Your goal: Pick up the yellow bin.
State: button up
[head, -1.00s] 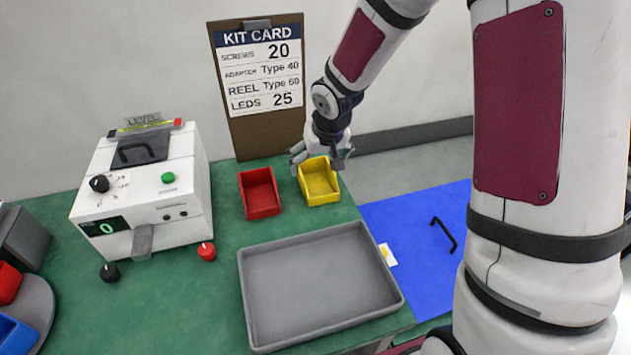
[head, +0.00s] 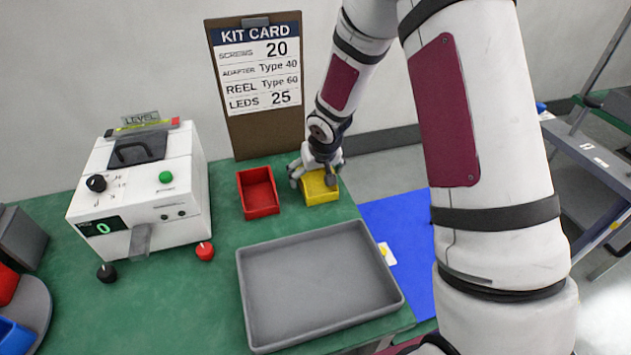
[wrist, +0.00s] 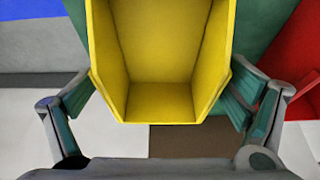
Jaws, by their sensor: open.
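The yellow bin (head: 321,188) stands upright on the green table near its back right corner. My gripper (head: 315,180) is right over it, with one finger at each side and the bin's back part hidden below the hand. In the wrist view the empty yellow bin (wrist: 160,60) fills the middle, between the two fingers of my gripper (wrist: 158,100). The fingers are spread open beside the bin's side walls, and small gaps seem to show between them and the walls.
A red bin (head: 258,193) stands just left of the yellow one; its edge shows in the wrist view (wrist: 302,75). A large grey tray (head: 318,285) lies in front. A white counting machine (head: 140,190) is at left. The kit card board (head: 259,85) leans behind.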

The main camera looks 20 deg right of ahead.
jog(key=c, duration=1.3)
